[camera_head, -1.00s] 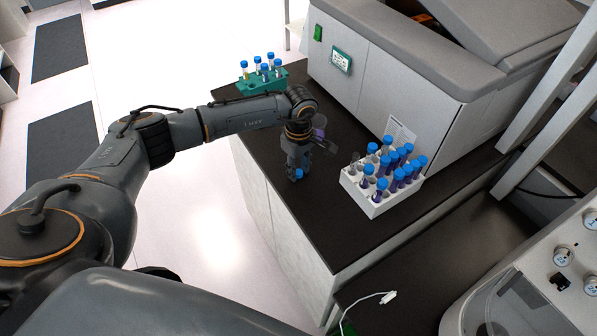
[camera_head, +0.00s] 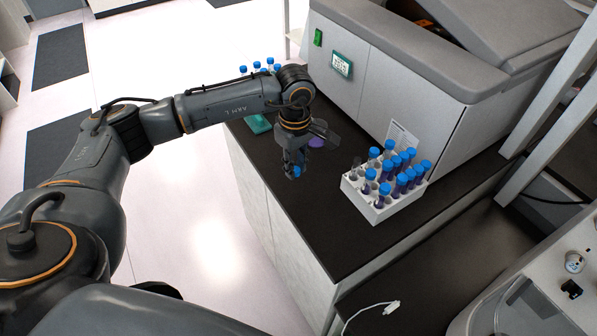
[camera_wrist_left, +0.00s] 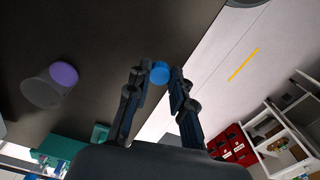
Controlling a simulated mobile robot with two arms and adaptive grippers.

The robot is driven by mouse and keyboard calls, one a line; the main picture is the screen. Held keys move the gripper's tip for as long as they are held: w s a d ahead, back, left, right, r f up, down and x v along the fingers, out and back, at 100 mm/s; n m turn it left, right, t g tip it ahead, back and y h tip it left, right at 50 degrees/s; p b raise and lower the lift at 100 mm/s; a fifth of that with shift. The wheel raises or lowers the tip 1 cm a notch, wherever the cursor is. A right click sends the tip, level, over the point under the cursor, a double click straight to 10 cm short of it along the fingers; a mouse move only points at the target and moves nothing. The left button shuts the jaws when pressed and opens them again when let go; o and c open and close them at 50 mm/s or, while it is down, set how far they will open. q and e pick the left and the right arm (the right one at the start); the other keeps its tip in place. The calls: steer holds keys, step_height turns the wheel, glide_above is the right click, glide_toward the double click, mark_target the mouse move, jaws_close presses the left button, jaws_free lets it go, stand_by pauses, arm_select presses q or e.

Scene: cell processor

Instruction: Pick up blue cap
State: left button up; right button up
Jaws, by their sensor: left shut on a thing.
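The blue cap (camera_head: 296,171) is small and round, and my left gripper (camera_head: 294,166) holds it over the left edge area of the black bench (camera_head: 335,236). In the left wrist view the cap (camera_wrist_left: 160,72) sits between the two fingertips of the left gripper (camera_wrist_left: 159,77), which are shut on it. The gripper points down in the head view. I cannot tell exactly how high the cap is above the bench. My right gripper is not in view.
A white rack (camera_head: 377,217) of blue-capped tubes stands to the right of the gripper. A purple-lidded cup (camera_head: 317,141) is close behind it. A teal rack (camera_head: 258,124) is partly hidden by my arm. A large grey machine (camera_head: 415,110) stands at the back.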

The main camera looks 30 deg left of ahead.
arm_select(q)
steer(key=s+d+r+b, duration=0.2)
steer(key=s+r+b, duration=0.2)
steer(key=s, duration=0.6)
steer(key=shift+s+d+r, duration=0.2)
steer(key=shift+d+r, duration=0.2)
steer(key=shift+r, duration=0.6)
steer(key=shift+o, duration=0.6)
jaws_close()
